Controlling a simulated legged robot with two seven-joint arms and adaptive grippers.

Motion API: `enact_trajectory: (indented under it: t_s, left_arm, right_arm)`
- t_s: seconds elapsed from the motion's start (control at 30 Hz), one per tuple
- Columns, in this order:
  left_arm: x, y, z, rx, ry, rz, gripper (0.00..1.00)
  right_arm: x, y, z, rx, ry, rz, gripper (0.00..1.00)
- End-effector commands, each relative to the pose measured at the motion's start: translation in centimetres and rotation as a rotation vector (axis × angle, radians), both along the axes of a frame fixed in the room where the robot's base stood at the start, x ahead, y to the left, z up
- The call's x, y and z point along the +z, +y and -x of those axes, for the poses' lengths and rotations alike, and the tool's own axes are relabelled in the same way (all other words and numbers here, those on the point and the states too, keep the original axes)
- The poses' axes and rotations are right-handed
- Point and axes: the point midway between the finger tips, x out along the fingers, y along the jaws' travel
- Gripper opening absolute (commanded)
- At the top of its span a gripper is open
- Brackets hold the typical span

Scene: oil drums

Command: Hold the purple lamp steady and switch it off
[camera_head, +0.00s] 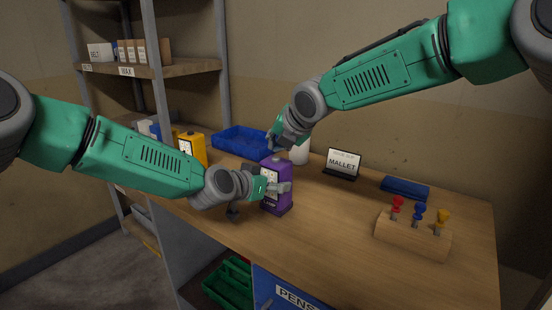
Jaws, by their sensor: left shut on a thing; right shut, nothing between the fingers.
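The purple lamp (277,198) stands upright on the wooden workbench, near its front left part. My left gripper (281,187) comes in from the left and is shut on the lamp's body, covering part of its front. My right gripper (274,147) reaches down from the upper right and is shut and empty. Its fingertips are just above and behind the lamp's top in the picture; I cannot tell whether they touch it. The lamp's switch and whether it is lit cannot be made out.
A yellow lamp-like box (193,148) and a blue tray (240,141) are at the back left. A white cylinder (300,153), a MALLET sign (342,162), a blue flat case (404,188) and a wooden block with coloured knobs (411,237) stand further right. The bench's front middle is clear.

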Motion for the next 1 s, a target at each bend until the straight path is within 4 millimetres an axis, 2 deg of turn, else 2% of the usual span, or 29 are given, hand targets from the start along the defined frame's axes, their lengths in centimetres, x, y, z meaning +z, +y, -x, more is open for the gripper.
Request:
enact_trajectory:
  t_s: [0.5,0.97,1.0]
  left_arm:
    - [-0.3,0.1,0.1,-0.001,0.006,-0.002,0.17]
    - [-0.3,0.1,0.1,-0.001,0.006,-0.002,0.17]
    - [-0.3,0.1,0.1,-0.001,0.006,-0.002,0.73]
  right_arm:
    - [4.6,0.0,0.0,-0.001,-0.001,-0.001,0.0]
    - [5.0,0.0,0.0,-0.001,-0.001,0.0,0.0]
    - [5.0,0.0,0.0,-0.001,-0.001,0.0,0.0]
